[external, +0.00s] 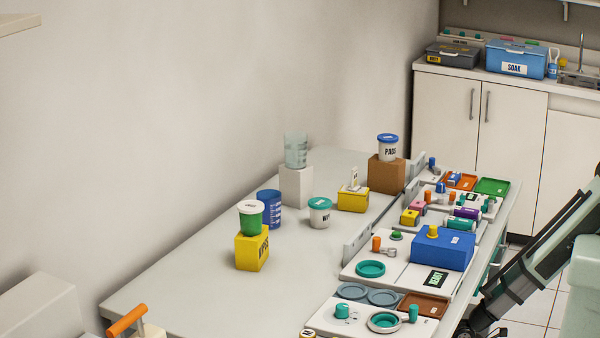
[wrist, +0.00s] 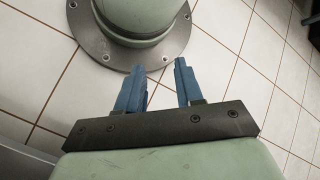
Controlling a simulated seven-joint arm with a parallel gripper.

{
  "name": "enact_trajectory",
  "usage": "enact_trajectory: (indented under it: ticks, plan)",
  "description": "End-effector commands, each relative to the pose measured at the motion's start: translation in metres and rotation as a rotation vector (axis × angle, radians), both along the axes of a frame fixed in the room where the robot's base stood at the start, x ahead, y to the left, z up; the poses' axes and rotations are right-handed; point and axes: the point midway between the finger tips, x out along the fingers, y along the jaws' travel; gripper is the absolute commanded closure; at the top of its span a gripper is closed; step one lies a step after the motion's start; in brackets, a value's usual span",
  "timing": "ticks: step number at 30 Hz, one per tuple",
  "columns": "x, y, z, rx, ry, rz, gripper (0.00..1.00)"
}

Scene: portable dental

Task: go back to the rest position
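My gripper (wrist: 158,66) shows in the wrist view with its two blue fingers apart and nothing between them. It hangs over the tiled floor (wrist: 40,62), close to the round grey base plate of my own arm. In the external view part of my arm shows at the right edge, beside the near end of the table (external: 190,282). I cannot make out my gripper's fingers in the external view.
The table's right side holds trays, a blue box (external: 441,250) and teal dishes (external: 371,268). Tubs, a yellow block (external: 252,252) and a brown block (external: 386,174) stand farther left. A counter (external: 470,72) stands at the back.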

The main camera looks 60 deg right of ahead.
Motion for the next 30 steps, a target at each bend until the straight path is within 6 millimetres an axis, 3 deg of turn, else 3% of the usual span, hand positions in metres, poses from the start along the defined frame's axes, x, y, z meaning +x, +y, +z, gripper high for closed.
enact_trajectory:
  ticks: [1, 6, 15, 22, 30]
  plan:
    - [-0.008, -0.016, 0.005, -0.018, 0.023, -0.023, 0.64]
    - [-0.025, -0.055, 0.016, -0.088, 0.042, -0.123, 0.64]
    - [-0.032, -0.107, 0.034, -0.261, -0.098, -0.418, 0.64]
    - [-0.03, -0.127, 0.04, -0.345, -0.189, -0.58, 0.64]
    - [-0.03, -0.127, 0.04, -0.345, -0.189, -0.58, 0.64]
